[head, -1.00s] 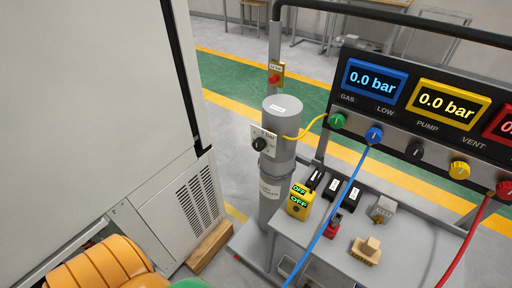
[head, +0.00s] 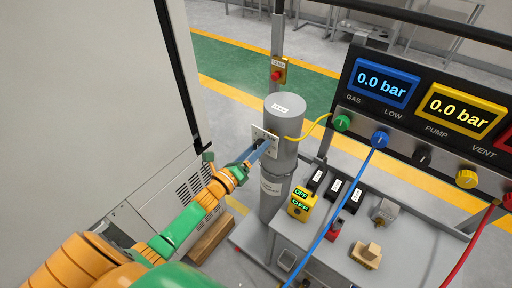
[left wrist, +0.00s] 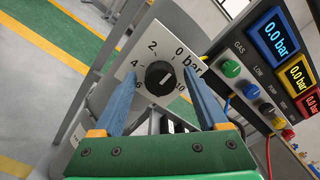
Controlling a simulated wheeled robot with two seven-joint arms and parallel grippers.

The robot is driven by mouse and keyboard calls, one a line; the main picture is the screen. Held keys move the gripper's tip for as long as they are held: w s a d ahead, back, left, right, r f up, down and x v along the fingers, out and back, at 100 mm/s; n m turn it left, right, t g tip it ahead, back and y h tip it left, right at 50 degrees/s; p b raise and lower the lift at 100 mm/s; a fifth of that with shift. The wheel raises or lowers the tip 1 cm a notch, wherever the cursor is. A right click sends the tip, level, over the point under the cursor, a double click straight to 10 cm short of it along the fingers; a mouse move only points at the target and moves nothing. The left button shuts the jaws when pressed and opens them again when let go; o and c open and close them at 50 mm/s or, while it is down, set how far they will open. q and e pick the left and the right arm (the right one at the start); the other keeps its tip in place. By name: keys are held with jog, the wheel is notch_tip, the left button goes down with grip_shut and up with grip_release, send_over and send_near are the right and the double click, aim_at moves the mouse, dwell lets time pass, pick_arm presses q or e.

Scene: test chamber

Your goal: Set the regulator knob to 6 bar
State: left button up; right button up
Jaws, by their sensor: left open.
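The black regulator knob (left wrist: 159,74) sits on a white dial plate (left wrist: 138,58) marked 0 bar, 2, 4, 6 and 10. I cannot read its setting surely. My left gripper (left wrist: 160,86) is open, its blue fingers on either side of the knob; I cannot tell whether they touch it. In the head view the left gripper (head: 256,150) reaches the dial plate (head: 259,133) on the grey cylinder (head: 285,115), and its fingers hide most of the knob. The right gripper is not in view.
A panel with a blue display (head: 383,82) and a yellow display (head: 460,112), both reading 0.0 bar, stands at right. A yellow OFF box (head: 301,204) and a wooden block (head: 366,254) are on the grey bench (head: 335,262). A large cabinet (head: 85,90) stands at left.

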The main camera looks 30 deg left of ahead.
pick_arm(q)
jog(key=shift+w, duration=0.25)
grip_shut()
